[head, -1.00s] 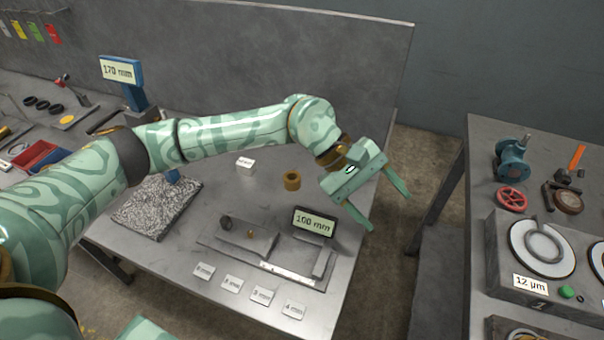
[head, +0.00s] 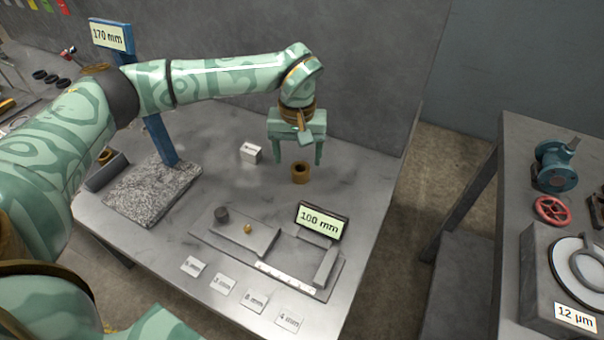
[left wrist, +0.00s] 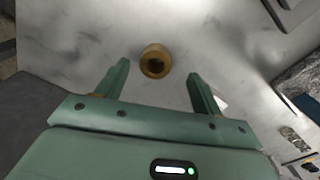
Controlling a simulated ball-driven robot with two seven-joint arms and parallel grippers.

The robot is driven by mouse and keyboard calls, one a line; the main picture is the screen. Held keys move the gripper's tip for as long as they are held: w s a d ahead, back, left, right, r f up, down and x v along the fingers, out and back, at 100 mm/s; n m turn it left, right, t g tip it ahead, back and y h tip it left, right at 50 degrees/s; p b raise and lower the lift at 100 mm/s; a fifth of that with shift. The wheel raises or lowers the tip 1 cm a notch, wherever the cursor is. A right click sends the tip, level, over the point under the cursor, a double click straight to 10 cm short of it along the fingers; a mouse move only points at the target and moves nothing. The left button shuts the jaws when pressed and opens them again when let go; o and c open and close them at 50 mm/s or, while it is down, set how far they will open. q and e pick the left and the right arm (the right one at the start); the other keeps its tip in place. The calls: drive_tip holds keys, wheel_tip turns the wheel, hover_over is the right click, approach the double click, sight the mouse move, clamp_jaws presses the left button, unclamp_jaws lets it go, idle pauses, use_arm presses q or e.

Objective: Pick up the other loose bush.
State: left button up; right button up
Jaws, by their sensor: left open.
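The loose bush, a short bronze-coloured ring (head: 300,174), stands upright on the grey bench. My left gripper (head: 298,161) points down with its jaws apart, just above and behind the bush in the head view. In the left wrist view the bush (left wrist: 155,61) shows its dark bore and lies near the open fingertips (left wrist: 159,69), slightly beyond them. Nothing is between the fingers. Another bronze ring (head: 107,157) shows partly in a dark tray at the left, behind my left arm. My right gripper is not in view.
A white labelled block (head: 251,153) stands left of the bush. In front are a 100 mm display (head: 321,221) and a flat gauge fixture (head: 210,238) with small parts. A blue post with a 170 mm display (head: 112,36) rises at the left. The bench around the bush is clear.

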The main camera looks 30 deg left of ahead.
sight(300, 168)
use_arm(q)
drive_tip(key=f+b, duration=0.1)
drive_tip(key=f, duration=0.2)
drive_tip(key=w+f+b, duration=0.1)
drive_tip(key=f, duration=0.1)
drive_tip(key=shift+f+b, duration=0.25)
drive_tip(key=shift+b, duration=0.1)
drive_tip(key=shift+s+r, duration=0.15)
drive_tip(key=shift+r, duration=0.05)
drive_tip(key=shift+d, duration=0.1)
drive_tip(key=c, duration=1.2)
